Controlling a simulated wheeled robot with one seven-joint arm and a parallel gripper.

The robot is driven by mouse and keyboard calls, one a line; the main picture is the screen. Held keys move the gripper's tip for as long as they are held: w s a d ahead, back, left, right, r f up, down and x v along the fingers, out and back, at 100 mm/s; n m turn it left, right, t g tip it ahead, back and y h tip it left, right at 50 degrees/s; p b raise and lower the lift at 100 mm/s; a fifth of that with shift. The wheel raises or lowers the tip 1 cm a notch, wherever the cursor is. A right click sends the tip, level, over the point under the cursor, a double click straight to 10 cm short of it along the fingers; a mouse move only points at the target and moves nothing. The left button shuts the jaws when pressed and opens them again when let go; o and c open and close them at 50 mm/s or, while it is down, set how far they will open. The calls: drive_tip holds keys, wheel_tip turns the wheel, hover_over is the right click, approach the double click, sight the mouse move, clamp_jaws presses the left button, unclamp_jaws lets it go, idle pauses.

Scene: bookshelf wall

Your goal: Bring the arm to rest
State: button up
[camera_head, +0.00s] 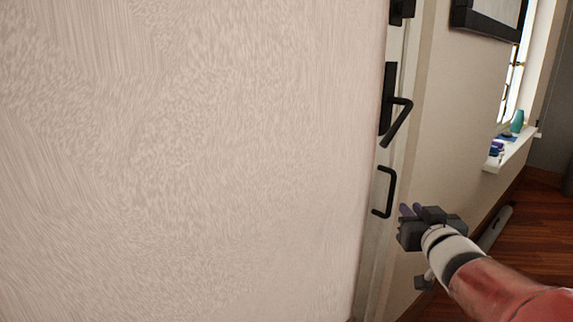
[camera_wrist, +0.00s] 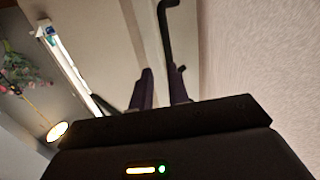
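My gripper (camera_head: 410,211) is at the lower right of the head view, just right of a black pull handle (camera_head: 388,192) on the door edge. A small gap shows between the fingertips and that handle. In the wrist view the two dark fingers (camera_wrist: 160,72) stand apart with nothing visible between them, so the gripper looks open and empty. A black bar (camera_wrist: 163,22) shows beyond the fingertips there. It runs down close to the right finger; I cannot tell whether they touch. My red and white arm reaches in from the lower right corner.
A pale textured door (camera_head: 200,160) fills the left of the head view. A black lever handle (camera_head: 396,115) sits above the pull handle. A window sill (camera_head: 512,150) with a teal bottle (camera_head: 517,121) is at the right. Wooden floor (camera_head: 540,225) shows below it.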

drive_tip(key=s+a+f+g, duration=0.3)
drive_tip(key=s+a+g, duration=0.1)
drive_tip(key=s, duration=0.3)
drive_tip(key=s+a+f+g+p, duration=0.1)
drive_tip(key=s+a+f+g, duration=0.2)
drive_tip(key=s+a, duration=0.2)
drive_tip(key=s+a+f+g+y+p, duration=0.1)
drive_tip(key=s+a+f+g, duration=0.3)
drive_tip(key=s, duration=0.6)
drive_tip(key=shift+a+n+g, duration=0.3)
drive_tip(key=shift+a, duration=0.5)
